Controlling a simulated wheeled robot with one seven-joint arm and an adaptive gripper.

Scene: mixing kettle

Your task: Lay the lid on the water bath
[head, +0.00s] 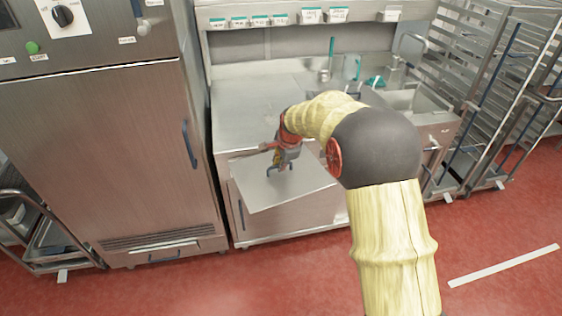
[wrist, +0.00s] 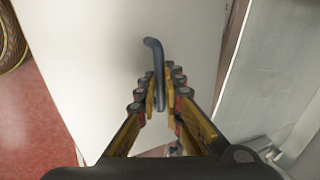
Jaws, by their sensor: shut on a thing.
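The lid is a flat pale metal plate (head: 252,192) with a dark blue bar handle (head: 284,166) on its top. My gripper (head: 281,162) is shut on the handle and holds the lid, tilted, in front of the steel counter. In the wrist view the lid (wrist: 110,45) fills much of the picture, and its handle (wrist: 155,62) runs between the two fingers (wrist: 161,98). I cannot make out the water bath for certain; part of the counter behind my arm is hidden.
The steel counter (head: 240,110) has bare room at its left. A sink (head: 415,100) lies at its right. A tall steel cabinet (head: 100,150) stands at the left and rack trolleys (head: 500,70) at the right. The red floor (head: 200,285) is clear in front.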

